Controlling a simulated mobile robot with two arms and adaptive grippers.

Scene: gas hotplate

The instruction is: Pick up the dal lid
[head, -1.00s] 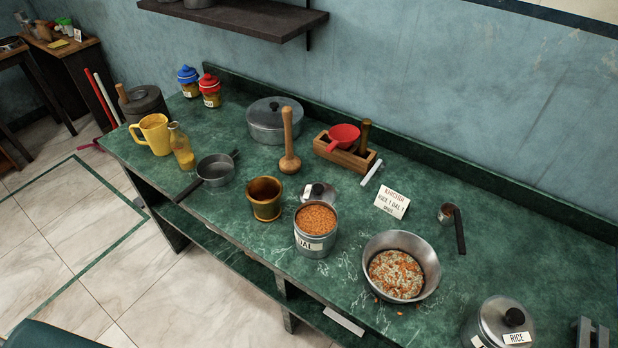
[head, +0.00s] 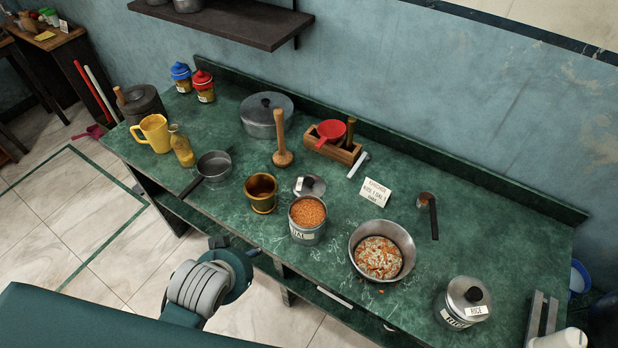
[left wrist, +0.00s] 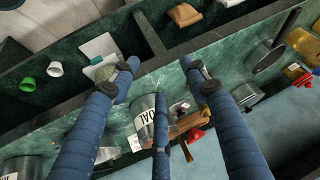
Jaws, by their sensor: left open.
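The dal lid (head: 310,186), a grey metal disc with a black knob, lies on the green counter just behind the dal tin (head: 307,229). The tin is open and full of orange dal. The tin partly hides the lid's near edge. My left gripper (head: 236,248) is open and empty, in front of the counter's front edge, to the left of the tin and apart from the lid. In the left wrist view its blue fingers (left wrist: 158,76) are spread, with the dal tin between and beyond them. My right gripper is not in view.
A brass cup (head: 261,199) stands left of the lid. A wooden masher (head: 282,150) and wooden box (head: 332,147) stand behind it. The pan of khichdi mix (head: 405,240) and closed rice tin (head: 462,302) stand right. Bare counter lies between lid and sign (head: 375,191).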

